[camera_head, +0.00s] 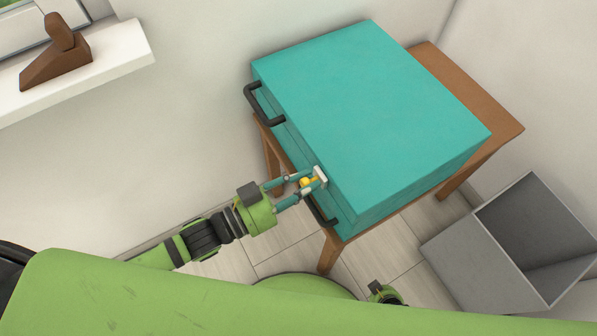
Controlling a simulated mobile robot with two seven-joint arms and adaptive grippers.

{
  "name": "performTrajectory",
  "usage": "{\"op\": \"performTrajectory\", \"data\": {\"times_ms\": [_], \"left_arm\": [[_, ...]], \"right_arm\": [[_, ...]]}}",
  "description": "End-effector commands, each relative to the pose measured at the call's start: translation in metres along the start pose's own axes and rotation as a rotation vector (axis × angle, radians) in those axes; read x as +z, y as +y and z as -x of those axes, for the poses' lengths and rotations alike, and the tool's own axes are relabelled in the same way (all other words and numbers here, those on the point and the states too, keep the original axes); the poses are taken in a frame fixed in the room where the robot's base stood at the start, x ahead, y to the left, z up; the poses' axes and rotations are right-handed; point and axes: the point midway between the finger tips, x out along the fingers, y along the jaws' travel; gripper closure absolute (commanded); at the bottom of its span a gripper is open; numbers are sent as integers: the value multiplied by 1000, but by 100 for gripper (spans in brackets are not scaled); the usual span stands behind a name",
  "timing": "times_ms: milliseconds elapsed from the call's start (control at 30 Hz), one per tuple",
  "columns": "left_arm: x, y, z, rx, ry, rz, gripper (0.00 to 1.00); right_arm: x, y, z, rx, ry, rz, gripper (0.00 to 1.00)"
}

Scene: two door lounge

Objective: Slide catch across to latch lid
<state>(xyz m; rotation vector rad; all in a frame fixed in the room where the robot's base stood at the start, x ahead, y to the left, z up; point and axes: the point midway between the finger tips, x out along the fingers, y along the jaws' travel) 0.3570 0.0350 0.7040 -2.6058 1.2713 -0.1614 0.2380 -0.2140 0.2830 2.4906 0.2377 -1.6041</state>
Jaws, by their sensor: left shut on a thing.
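A teal box with its lid down (375,110) sits on a wooden table (470,95). A catch with a white plate and a yellow knob (320,175) is on the box's front side, between two dark handles. My left gripper (308,184) reaches in from the lower left and is shut on the yellow knob of the catch. Its fingers lie on either side of the knob and partly hide it. Whether the catch is engaged cannot be told. A small part of my right arm (384,293) shows at the bottom; its fingers are not visible.
One dark handle (262,105) is on the box's front left; another (318,212) is lower, beside my left gripper. A grey open bin (480,265) stands on the floor at the right. A white sill (110,60) holds a brown wooden object (58,62).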

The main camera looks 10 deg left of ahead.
Motion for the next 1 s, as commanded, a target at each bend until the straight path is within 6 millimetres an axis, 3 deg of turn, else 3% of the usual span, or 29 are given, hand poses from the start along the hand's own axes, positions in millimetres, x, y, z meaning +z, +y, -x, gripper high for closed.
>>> {"op": "performTrajectory", "data": {"times_ms": [133,167,200,733,867,1000], "left_arm": [[-5,4,-1,6,16,6,100],[-5,4,-1,6,17,6,62],[-5,4,-1,6,16,6,48],[-1,2,2,4,6,4,48],[0,2,16,4,3,5,48],[0,3,43,5,1,6,48]], "right_arm": [[0,0,0,0,0,0,100],[0,0,0,0,0,0,100],[0,0,0,0,0,0,100],[0,0,0,0,0,0,100],[0,0,0,0,0,0,100],[0,0,0,0,0,0,100]]}}
